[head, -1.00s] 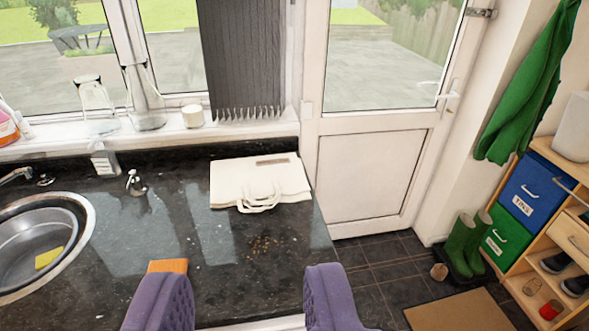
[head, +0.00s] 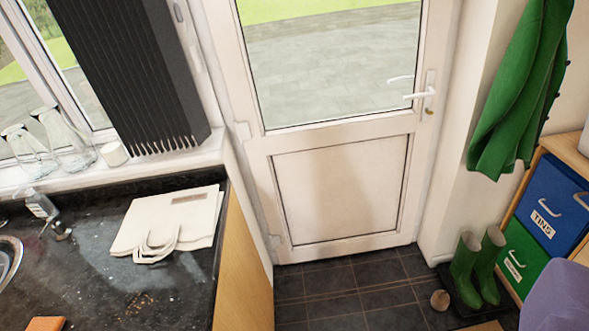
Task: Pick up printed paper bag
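The paper bag (head: 168,222) is cream-white and lies flat on the dark granite counter (head: 95,290), near its right end. Its two looped handles point toward the near side, and a small brownish printed strip shows near its far edge.
A soap dispenser (head: 42,207) and a sink rim (head: 8,262) are left of the bag. Glass jars (head: 65,140) stand on the sill. An orange-brown block (head: 46,324) lies at lower left. Green boots (head: 475,268) and a storage unit stand right of the door (head: 345,190).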

